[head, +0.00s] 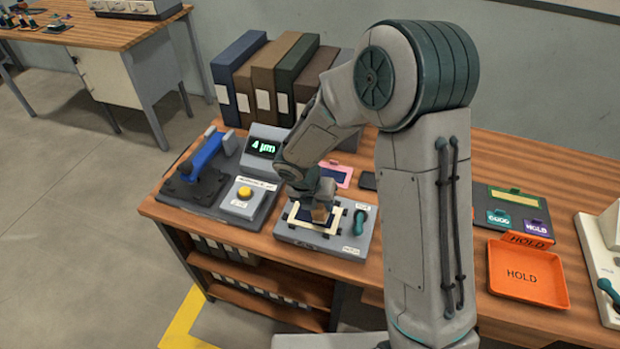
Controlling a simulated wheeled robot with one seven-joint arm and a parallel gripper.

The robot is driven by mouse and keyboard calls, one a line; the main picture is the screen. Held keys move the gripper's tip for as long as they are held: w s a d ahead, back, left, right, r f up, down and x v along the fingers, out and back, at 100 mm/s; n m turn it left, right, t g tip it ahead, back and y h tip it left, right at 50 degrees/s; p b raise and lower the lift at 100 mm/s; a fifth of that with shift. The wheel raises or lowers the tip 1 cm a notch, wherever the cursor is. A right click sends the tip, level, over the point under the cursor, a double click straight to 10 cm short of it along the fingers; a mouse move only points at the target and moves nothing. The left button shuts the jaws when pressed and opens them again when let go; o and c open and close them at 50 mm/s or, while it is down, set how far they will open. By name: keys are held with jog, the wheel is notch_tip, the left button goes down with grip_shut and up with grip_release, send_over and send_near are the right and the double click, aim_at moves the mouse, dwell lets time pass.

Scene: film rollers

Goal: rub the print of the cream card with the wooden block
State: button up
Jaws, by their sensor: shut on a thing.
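My gripper (322,200) is low over a grey fixture (345,246) at the middle of the bench, seen in the head view. It is shut on the wooden block (320,214), a small tan piece below the jaws. Under the block lies a dark blue print area with a cream border, which looks like the cream card (299,224). The block is over the print area; I cannot tell whether it touches. My jaws and the block hide part of the card.
A teal-handled lever (360,221) stands at the fixture's right. A grey device with a blue handle (207,153) and a yellow button (245,193) is at left. Binders (238,78) stand behind. An orange HOLD tray (527,275) lies at right, near GOOD and HOLD tags.

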jog(key=shift+s+d, duration=0.2)
jog(key=shift+d, duration=0.35)
jog(key=shift+s+d, duration=0.15)
jog(key=shift+d, duration=0.4)
jog(key=shift+d+r+p, duration=0.1)
jog(key=shift+r+p, duration=0.1)
jog(key=shift+p, duration=0.2)
notch_tip(320, 180, up, 2)
jog(key=shift+r+p, duration=0.1)
jog(key=shift+p, duration=0.45)
jog(key=shift+s+r, duration=0.1)
jog(key=shift+r, duration=0.05)
jog(key=shift+r+p, duration=2.65)
jog(key=shift+p, duration=0.3)
